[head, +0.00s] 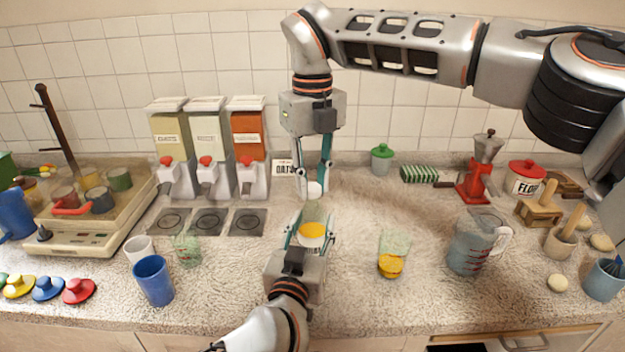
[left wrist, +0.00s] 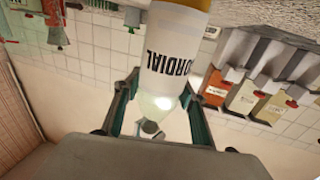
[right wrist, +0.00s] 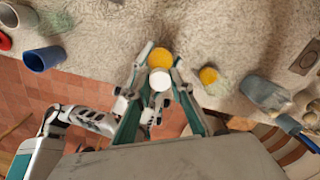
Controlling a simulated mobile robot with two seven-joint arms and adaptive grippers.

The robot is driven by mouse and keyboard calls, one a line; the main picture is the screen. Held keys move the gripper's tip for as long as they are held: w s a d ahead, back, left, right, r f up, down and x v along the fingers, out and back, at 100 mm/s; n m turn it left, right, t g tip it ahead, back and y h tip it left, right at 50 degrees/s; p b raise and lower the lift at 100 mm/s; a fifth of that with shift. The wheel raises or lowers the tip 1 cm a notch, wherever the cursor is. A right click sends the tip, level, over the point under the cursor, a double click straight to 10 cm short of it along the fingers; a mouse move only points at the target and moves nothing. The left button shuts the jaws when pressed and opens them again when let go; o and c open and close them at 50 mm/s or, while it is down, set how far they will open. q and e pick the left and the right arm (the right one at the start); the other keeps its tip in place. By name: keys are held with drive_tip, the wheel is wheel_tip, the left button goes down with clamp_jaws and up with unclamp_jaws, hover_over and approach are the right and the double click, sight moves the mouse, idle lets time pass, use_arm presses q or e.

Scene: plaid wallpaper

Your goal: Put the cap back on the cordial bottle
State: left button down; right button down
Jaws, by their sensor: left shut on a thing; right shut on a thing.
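The cordial bottle (head: 312,216) has a clear upper part and a yellow-orange lower part. My left gripper (head: 311,238) is shut on it from the near side. In the left wrist view, whose picture is upside down, the bottle's white label (left wrist: 172,52) reads "CORDIAL" between the fingers. My right gripper (head: 314,182) points down above the bottle, shut on a white cap (head: 314,189). The cap also shows in the right wrist view (right wrist: 160,80), beside the yellow of the bottle (right wrist: 159,58). The cap appears just above the bottle top; I cannot tell whether they touch.
A clear vessel with an orange part (head: 390,265) stands right of the bottle, beside a measuring jug (head: 472,245). A blue cup (head: 153,281) and a green-tinted glass (head: 187,250) are at left. Dispensers (head: 205,150) stand behind. The counter between bottle and vessel is clear.

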drive_tip(key=m, duration=1.1)
drive_tip(key=c, duration=1.7)
unclamp_jaws()
wheel_tip(320, 180, up, 12)
use_arm(q)
drive_tip(key=c, duration=1.2)
unclamp_jaws()
drive_tip(key=shift+o, duration=0.2)
